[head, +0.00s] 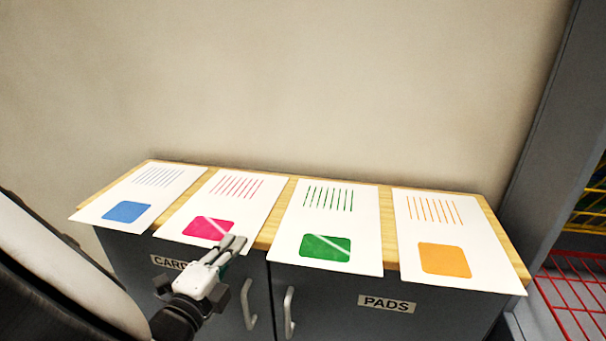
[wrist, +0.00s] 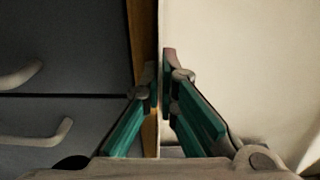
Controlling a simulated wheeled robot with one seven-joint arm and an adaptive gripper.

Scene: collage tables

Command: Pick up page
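Four white pages lie side by side on the wooden top: a blue-block page (head: 108,206), a pink-block page (head: 180,219), a green-block page (head: 287,228) and an orange-block page (head: 419,225). My gripper (head: 234,240) is at the front right corner of the pink-block page, partly hiding it. In the wrist view, the fingers of my gripper (wrist: 160,64) come close together, with a slim gap. A thin pale edge runs between the tips; I cannot tell whether they pinch it.
The wooden top (head: 390,190) sits on a grey cabinet (head: 330,285) with two white handles and a PADS label (head: 387,304). A beige wall (head: 300,80) stands behind. A red wire basket (head: 575,300) and a grey upright (head: 545,140) are at the right.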

